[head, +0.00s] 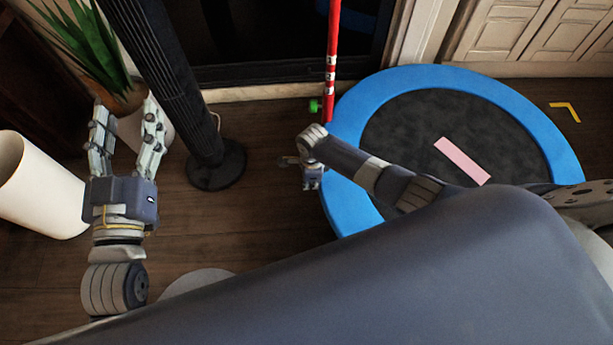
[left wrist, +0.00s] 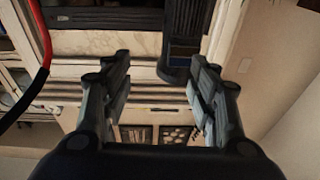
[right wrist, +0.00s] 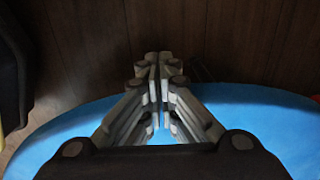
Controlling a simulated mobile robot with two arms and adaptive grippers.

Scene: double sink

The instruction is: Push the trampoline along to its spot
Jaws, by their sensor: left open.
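The trampoline (head: 350,115) is a round blue ring around a dark mat, with a pink strip (head: 461,161) on the mat. It lies flat on the floor at the right of the head view. Its blue rim (right wrist: 255,100) also fills much of the right wrist view. A yellow corner mark (head: 566,110) is on the floor just beyond its right side. My right gripper (head: 309,182) is low by the trampoline's left edge, its fingers together (right wrist: 158,62) and nothing seen between them; whether it touches the rim is unclear. My left gripper (head: 127,115) is open and empty, away from the trampoline.
A black tower fan (head: 175,75) on a round base stands left of centre. A potted plant (head: 85,45) and a white bin (head: 35,185) are at the left. A red pole (head: 332,55) stands at the trampoline's back left. Cabinets (head: 535,35) line the back right.

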